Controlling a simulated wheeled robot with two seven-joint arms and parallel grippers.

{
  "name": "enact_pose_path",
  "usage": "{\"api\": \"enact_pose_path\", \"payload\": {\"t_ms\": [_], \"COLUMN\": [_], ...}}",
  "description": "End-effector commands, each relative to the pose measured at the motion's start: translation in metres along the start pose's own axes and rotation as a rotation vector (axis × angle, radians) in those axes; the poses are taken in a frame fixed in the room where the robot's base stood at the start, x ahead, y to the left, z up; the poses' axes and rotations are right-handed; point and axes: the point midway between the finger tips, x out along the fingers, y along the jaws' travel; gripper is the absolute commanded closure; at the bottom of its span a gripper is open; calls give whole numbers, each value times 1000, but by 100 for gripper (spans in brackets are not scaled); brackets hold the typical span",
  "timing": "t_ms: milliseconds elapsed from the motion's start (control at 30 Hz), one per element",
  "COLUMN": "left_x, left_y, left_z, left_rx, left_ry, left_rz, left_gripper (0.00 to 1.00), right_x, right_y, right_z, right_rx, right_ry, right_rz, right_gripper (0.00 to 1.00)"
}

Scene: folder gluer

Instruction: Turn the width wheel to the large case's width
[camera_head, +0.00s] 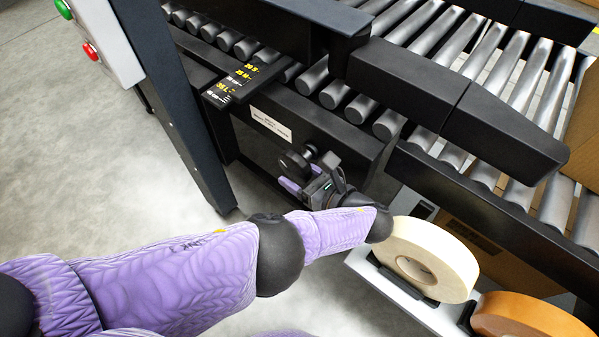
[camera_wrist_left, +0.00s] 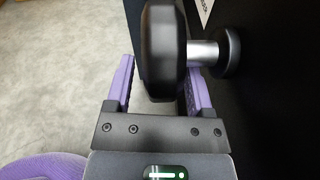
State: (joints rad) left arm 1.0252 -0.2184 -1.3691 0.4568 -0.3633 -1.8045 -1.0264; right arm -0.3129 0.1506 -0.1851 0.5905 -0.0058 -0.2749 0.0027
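The width wheel, a dark round handwheel, sits on a short shaft on the machine's black side in the head view (camera_head: 295,164). In the left wrist view the wheel (camera_wrist_left: 161,45) shows edge-on, with a bright metal shaft leading right to a black hub. My left gripper (camera_head: 300,181) is at the wheel. Its purple fingers (camera_wrist_left: 158,85) stand apart on either side of the rim. A gap shows at the left finger; the right finger lies close to the wheel, and I cannot tell if it touches. My right gripper is out of view.
A black scale plate (camera_head: 238,82) with yellow and white marks lies left of the wheel. A white label (camera_head: 271,125) is above it. Tape rolls (camera_head: 440,262) stand on a light shelf at lower right. A roller conveyor (camera_head: 480,75) runs behind; a control post (camera_head: 175,110) stands left.

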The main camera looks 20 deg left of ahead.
Motion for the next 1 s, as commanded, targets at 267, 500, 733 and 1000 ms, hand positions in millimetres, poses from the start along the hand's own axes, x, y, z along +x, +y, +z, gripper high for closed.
{"api": "enact_pose_path", "payload": {"t_ms": [267,500,733,1000], "left_x": [0,-6,-19,-20], "left_y": [0,3,9,11], "left_z": [1,34,101,101], "left_rx": [-2,-10,-25,-7], "left_ry": [-1,-6,-17,-7], "left_rz": [0,0,1,2], "left_gripper": [25,25,25,25], "right_x": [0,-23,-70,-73], "right_y": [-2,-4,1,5], "right_z": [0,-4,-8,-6], "right_rx": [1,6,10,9], "right_ry": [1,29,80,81], "right_rz": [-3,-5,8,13], "right_gripper": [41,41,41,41]}}
